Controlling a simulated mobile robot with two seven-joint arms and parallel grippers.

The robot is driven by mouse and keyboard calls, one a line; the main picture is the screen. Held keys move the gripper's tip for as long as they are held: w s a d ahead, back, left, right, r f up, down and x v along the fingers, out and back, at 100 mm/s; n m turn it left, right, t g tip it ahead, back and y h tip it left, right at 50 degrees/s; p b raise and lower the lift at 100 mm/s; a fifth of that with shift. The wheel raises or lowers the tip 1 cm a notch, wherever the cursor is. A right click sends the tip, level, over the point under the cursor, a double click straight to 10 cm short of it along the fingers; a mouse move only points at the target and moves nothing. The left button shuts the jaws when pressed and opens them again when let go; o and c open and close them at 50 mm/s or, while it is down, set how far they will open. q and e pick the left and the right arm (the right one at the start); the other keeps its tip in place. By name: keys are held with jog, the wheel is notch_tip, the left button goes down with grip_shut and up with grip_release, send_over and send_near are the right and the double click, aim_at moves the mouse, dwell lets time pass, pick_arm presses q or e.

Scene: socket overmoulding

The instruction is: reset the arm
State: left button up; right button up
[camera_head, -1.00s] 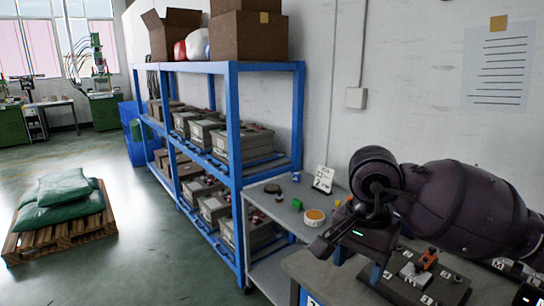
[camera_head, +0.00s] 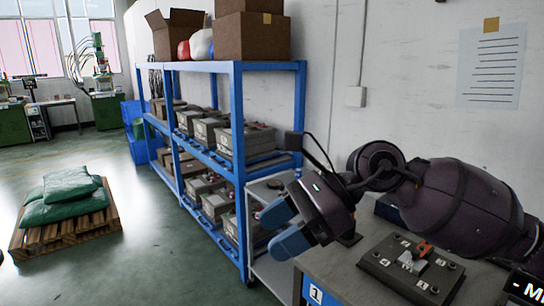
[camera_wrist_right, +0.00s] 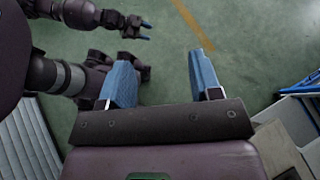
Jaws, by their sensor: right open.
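My right gripper (camera_head: 284,227) is open and empty, its two blue fingers pointing left over the gap between the workbench (camera_head: 345,290) and the side table. In the right wrist view the same open gripper (camera_wrist_right: 163,80) has bare green floor between its fingers. The left arm is out of the head view. A dark fixture plate (camera_head: 388,270) with a grey part and an orange piece (camera_head: 424,247) lies on the workbench, below my right arm.
A blue shelf rack (camera_head: 237,170) with grey bins and cardboard boxes stands left of the gripper. A pallet with green sacks (camera_head: 68,195) stands on the floor at left. The floor between is clear.

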jog(key=w+r+m+t+y, duration=0.55)
jog(key=m+y, duration=0.55)
jog(key=m, duration=0.4)
jog(key=w+d+f+m+t+h, duration=0.2)
jog(key=d+f+m+t, duration=0.15)
jog(key=m+t, duration=0.35)
jog(key=w+d+f+m+t+h, duration=0.3)
jog(key=d+m+t, duration=0.15)
jog(key=m, duration=0.45)
jog(key=s+d+f+m+t+h, duration=0.1)
jog(key=d+f+m+h, duration=0.45)
jog(key=f+m, duration=0.35)
jog(key=s+d+f+m+t+h, duration=0.15)
jog(key=d+f+m+h, duration=0.25)
jog(key=f+m+h, duration=0.55)
jog(key=s+d+f+m+g+h, duration=0.1)
jog(key=s+d+f+m+g, duration=0.2)
jog(key=s+f, duration=0.9)
jog(key=s+d+f+m+g+h, duration=0.1)
jog(key=s+d+f+m+g, duration=0.2)
jog(key=s+f, duration=0.9)
jog(key=d+f, duration=0.1)
jog(key=d, duration=0.2)
jog(key=shift+f+h, duration=0.3)
jog(key=shift+h, duration=0.1)
